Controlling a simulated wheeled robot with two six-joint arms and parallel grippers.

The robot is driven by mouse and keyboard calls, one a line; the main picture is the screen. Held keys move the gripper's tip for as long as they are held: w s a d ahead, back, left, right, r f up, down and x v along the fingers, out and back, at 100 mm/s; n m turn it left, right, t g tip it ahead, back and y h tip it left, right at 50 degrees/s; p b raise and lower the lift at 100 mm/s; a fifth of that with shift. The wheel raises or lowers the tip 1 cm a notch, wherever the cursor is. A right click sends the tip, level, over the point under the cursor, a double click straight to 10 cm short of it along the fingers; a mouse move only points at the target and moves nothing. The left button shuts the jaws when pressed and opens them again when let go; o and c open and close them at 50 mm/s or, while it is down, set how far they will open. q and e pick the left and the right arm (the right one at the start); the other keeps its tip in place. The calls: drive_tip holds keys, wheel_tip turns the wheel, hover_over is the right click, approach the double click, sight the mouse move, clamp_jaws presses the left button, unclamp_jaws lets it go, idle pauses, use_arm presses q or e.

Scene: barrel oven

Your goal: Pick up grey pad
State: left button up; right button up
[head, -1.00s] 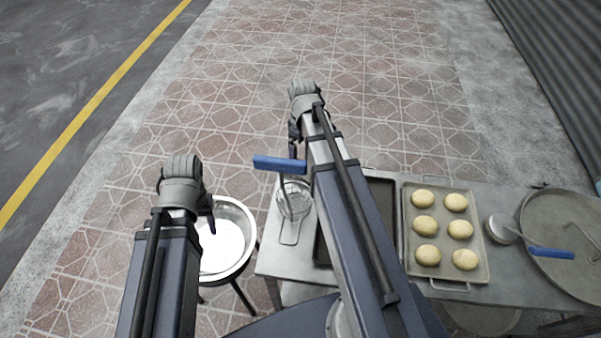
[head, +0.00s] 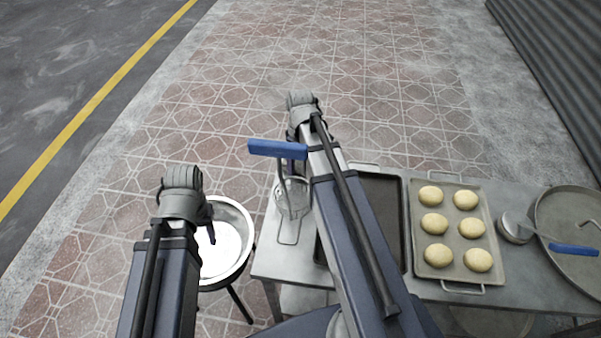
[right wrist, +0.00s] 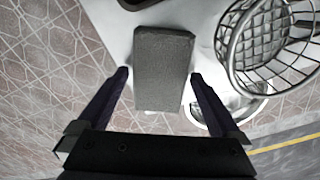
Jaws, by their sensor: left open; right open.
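The grey pad (right wrist: 165,68) is a flat, rough-surfaced rectangular block. In the right wrist view it lies on the pale tabletop near its edge. My right gripper (right wrist: 158,76) is open, one finger on each side of the pad's near part, with a visible gap on both sides. I cannot tell how high the fingers are above the table. In the head view the pad is not visible, and my right arm covers that part of the table. My left gripper (head: 209,228) is open and empty, over the edge of a white basin.
A wire basket (right wrist: 262,45) stands close to the right of the pad. A blue handle (head: 278,149) rises beside my right arm. The metal table (head: 285,264) also bears a dark tray (head: 385,200) and a bun tray (head: 458,276). The white basin (head: 225,245) stands left of it.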

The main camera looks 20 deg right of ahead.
drive_tip(key=shift+f, duration=0.45)
use_arm(q)
drive_tip(key=shift+f, duration=0.35)
use_arm(e)
drive_tip(key=shift+r, duration=0.1)
drive_tip(key=shift+c, duration=0.2)
drive_tip(key=c, duration=1.2)
drive_tip(key=shift+c, duration=0.2)
use_arm(q)
drive_tip(key=shift+r, duration=0.1)
use_arm(e)
drive_tip(key=shift+r, duration=0.1)
